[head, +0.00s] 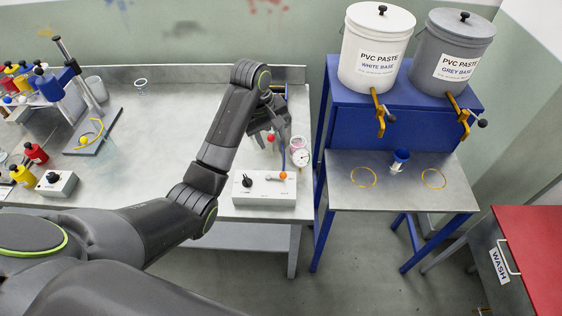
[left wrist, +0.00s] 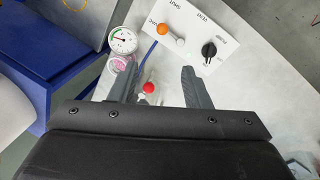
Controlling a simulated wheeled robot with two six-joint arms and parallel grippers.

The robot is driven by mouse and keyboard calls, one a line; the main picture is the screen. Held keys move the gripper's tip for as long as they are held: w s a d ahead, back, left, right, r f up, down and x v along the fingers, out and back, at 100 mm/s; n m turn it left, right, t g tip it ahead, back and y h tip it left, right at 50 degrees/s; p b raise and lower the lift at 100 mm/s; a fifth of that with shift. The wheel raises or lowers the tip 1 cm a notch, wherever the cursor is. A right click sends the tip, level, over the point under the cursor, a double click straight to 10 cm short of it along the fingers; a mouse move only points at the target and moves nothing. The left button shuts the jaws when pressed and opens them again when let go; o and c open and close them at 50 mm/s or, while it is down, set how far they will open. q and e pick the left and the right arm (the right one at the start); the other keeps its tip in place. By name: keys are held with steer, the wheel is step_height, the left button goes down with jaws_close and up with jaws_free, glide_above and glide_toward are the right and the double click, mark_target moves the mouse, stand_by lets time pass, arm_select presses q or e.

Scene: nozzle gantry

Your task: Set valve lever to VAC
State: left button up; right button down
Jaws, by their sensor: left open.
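The valve lever with an orange knob (head: 283,175) is on the right part of a white control box (head: 250,200). In the left wrist view the orange knob (left wrist: 162,29) sits off the lever's pale base, on the side of the VAC label. The SHUT and VENT labels are farther round, and a black POWER dial (left wrist: 209,50) is beside them. In the head view my left gripper (head: 268,135) is behind the box, apart from the lever. My right gripper is not in view.
A red knob (left wrist: 148,87) shows below and between my left fingers. A pressure gauge (head: 301,157) on a clear vessel stands close by, with a blue tube (head: 284,155). A blue stand (head: 400,120) bears two paste buckets to the right. The bench's middle is clear.

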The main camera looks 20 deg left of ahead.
arm_select(q)
steer(key=b, duration=0.7)
glide_toward(282, 173)
steer(key=x, duration=0.9)
steer(key=shift+d+p, duration=0.1)
steer(key=shift+p, duration=0.3)
jaws_close()
steer(key=shift+w+r+n+p, duration=0.1)
steer(key=shift+r+n+p, duration=0.1)
steer(key=shift+n+p, duration=0.35)
steer(key=shift+w+f+p, duration=0.15)
steer(key=shift+p, duration=0.3)
steer(key=shift+n, duration=0.25)
